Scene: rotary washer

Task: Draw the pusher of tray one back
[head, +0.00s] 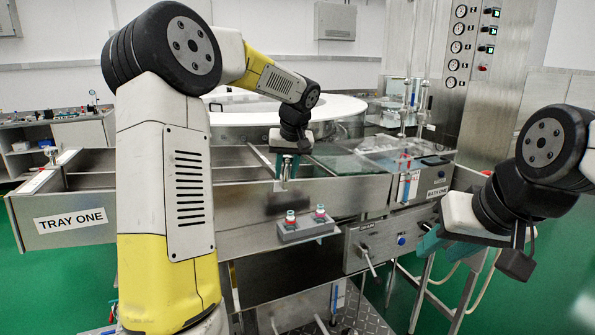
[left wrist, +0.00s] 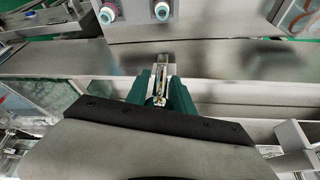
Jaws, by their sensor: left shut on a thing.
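Tray one (head: 100,233) is a long steel trough with a "TRAY ONE" label on its left front wall; my left arm hides part of it. My left gripper (head: 286,170) points down at the tray's right part. Its teal fingers are shut on a slim metal upright, seemingly the pusher's handle (left wrist: 161,64). The left wrist view shows this piece between the fingertips (left wrist: 160,88). The pusher's lower part is hidden or too small to make out. My right gripper (head: 430,241) is at the right, partly hidden by its wrist, beside the drain panel; its jaw opening is unclear.
Right of the tray are a clear-covered section, a "BATH ONE" panel (head: 436,191) and a drain panel with a lever (head: 368,262). A large white round drum (head: 345,104) stands behind.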

